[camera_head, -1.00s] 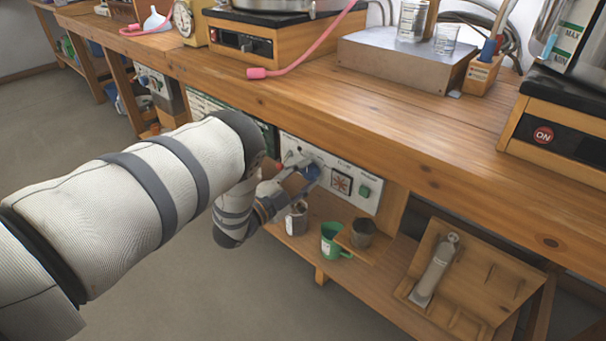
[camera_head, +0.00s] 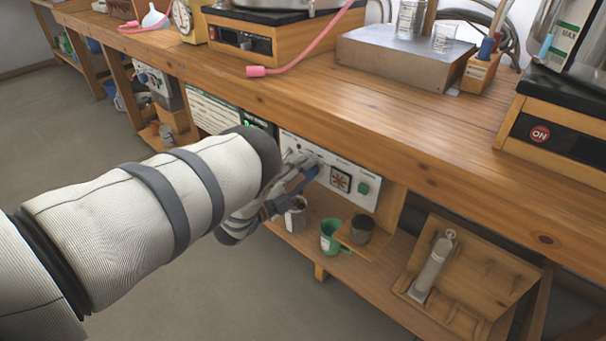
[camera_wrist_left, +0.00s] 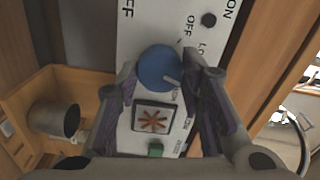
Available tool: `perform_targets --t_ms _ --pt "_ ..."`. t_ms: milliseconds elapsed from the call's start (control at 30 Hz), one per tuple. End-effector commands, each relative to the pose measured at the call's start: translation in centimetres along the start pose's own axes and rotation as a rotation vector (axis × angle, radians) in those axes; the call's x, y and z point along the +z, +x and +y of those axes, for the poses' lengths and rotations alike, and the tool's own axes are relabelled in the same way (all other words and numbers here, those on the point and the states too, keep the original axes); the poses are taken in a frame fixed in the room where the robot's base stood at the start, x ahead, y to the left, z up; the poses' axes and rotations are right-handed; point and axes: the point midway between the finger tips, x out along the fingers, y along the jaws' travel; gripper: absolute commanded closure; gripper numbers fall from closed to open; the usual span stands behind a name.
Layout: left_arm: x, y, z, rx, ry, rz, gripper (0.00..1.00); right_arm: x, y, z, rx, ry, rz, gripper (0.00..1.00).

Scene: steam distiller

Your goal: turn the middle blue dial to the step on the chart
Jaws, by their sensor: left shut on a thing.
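A white control panel (camera_head: 332,173) is fixed under the bench's front edge. In the left wrist view the round blue dial (camera_wrist_left: 157,66) sits on it, with a pale pointer mark toward its lower right. My left gripper (camera_wrist_left: 162,78) is shut on the dial, one finger on each side. In the head view my left gripper (camera_head: 306,176) is at the panel, and its fingers hide part of the blue dial (camera_head: 311,172). A white printed chart (camera_head: 213,112) hangs left of the panel, partly behind my arm; its text is too small to read. My right gripper is not in view.
A fan grille (camera_head: 340,181) and a green button (camera_head: 363,187) are on the panel beside the dial. Below are a green mug (camera_head: 330,236), a grey cup (camera_head: 362,228) and a wooden shelf (camera_head: 340,262). The wooden bench top (camera_head: 400,125) overhangs the panel.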

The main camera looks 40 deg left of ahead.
Motion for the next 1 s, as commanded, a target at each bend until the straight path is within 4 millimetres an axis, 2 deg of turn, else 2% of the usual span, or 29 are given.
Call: perform_targets --t_ms 300,333,400,667,767,867,1000 --pt "0.1 0.0 -0.1 -0.001 0.001 -0.003 0.93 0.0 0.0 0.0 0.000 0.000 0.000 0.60" --pt "0.1 0.0 -0.1 -0.001 0.000 -0.003 0.58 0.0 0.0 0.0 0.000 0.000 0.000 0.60" --pt "0.1 0.0 -0.1 -0.001 0.000 -0.002 0.45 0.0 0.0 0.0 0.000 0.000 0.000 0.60" --pt "0.1 0.0 0.0 0.000 0.000 -0.001 0.45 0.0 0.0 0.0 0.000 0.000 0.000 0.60" --pt "0.1 -0.8 0.0 0.001 -0.001 -0.002 0.45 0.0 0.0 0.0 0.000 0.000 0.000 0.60" --pt "0.1 -3.0 0.1 0.004 -0.001 -0.004 0.45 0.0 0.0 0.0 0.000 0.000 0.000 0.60" --pt "0.1 -7.1 0.1 0.005 0.000 -0.005 0.45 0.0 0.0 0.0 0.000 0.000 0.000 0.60"
